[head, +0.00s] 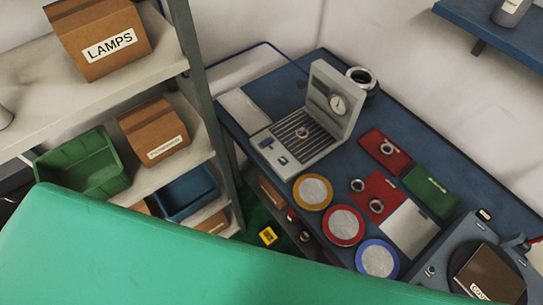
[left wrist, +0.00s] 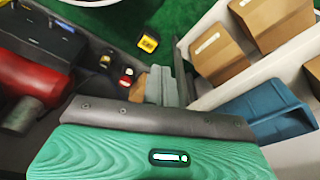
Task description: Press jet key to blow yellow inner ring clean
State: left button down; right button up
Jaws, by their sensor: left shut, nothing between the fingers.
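A grey blow station (head: 335,103) with an upright gauge panel stands on the blue bench in the head view. A small ring (head: 303,132) lies on its slatted grate; I cannot make out a yellow mark on it. Two small keys sit on the station's front edge, one bluish (head: 267,143) and one dark (head: 283,160); I cannot tell which is the jet key. In the left wrist view my left gripper (left wrist: 166,86) is shut and empty, away from the station, which does not show there. My right gripper is not in view.
A large green part of mine covers the lower head view. Round dishes with orange (head: 312,192), red (head: 343,226) and blue (head: 377,258) rims line the bench front. A shelf (head: 165,178) with boxes and bins stands left.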

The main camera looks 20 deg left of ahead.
pick_arm(q)
jog(key=w+d+r+n+t+p, duration=0.1)
jog(key=w+r+n+p, duration=0.2)
jog(key=r, duration=1.3)
jog(key=w+d+r+t+p, duration=0.1)
jog(key=w+r+p, duration=0.3)
jog(key=r, duration=1.2)
jog(key=w+d+f+n+t+h, duration=0.1)
jog(key=w+d+n, duration=0.4)
jog(key=w+n, duration=0.5)
jog(key=w+d+f+n+t+h, duration=0.1)
jog(key=w+d+n+t+h, duration=0.1)
jog(key=w+n, duration=0.7)
jog(key=w+d+h, duration=0.1)
jog(key=w+d, duration=0.1)
jog(key=w, duration=0.6)
jog(key=shift+w+d+f+n+t+h+b, duration=0.2)
jog(key=shift+d+n+t+h+b, duration=0.1)
jog(key=shift+d+n+b, duration=0.1)
